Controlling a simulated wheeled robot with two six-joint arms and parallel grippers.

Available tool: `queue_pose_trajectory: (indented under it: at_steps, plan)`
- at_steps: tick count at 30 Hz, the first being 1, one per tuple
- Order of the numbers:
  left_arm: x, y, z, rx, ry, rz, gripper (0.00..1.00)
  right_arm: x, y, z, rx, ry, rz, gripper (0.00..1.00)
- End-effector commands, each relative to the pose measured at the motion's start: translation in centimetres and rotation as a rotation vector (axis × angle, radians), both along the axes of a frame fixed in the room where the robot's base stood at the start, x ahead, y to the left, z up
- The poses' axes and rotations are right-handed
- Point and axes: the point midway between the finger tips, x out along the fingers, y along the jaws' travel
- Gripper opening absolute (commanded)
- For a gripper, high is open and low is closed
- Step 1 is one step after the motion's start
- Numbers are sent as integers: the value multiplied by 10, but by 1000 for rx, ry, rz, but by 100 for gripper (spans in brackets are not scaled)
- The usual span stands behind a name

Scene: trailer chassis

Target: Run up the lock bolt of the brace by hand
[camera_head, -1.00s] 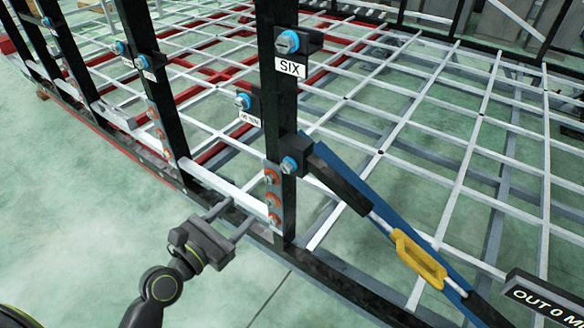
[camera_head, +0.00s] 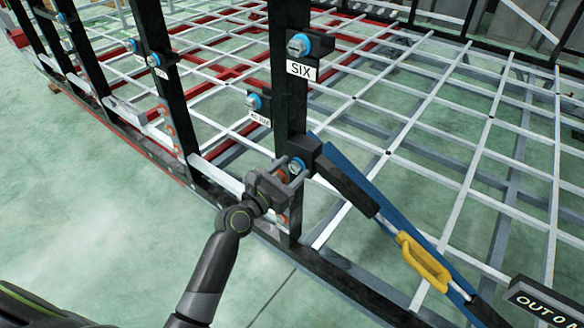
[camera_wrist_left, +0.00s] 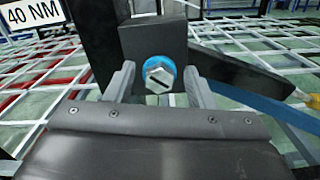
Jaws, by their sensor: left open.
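The brace (camera_head: 345,182) is a black and blue diagonal bar with a yellow handle (camera_head: 424,262), running from the black post (camera_head: 290,130) down to the right. Its lock bolt (camera_head: 297,166) has a silver hex head with a blue ring and sits in a black block at the brace's upper end. In the left wrist view the bolt head (camera_wrist_left: 158,74) shows between the finger tips. My left gripper (camera_head: 291,176) is open, its two fingers either side of the bolt and apparently apart from it. My right gripper is not in view.
Orange-ringed bolts lie low on the post. A white grid fills the frame behind.

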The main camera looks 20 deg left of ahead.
Motion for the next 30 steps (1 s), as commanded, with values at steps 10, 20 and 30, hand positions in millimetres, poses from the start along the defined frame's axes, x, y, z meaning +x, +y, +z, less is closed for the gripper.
queue_pose_trajectory:
  at_steps: [10, 20, 30]
  plan:
    - [8, -3, 0, 1, 1, 0, 49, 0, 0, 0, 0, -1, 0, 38]
    - [8, -3, 0, 1, 0, 0, 16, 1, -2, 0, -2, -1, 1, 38]
    - [8, -3, 0, 20, -6, 0, 4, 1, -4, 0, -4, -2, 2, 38]
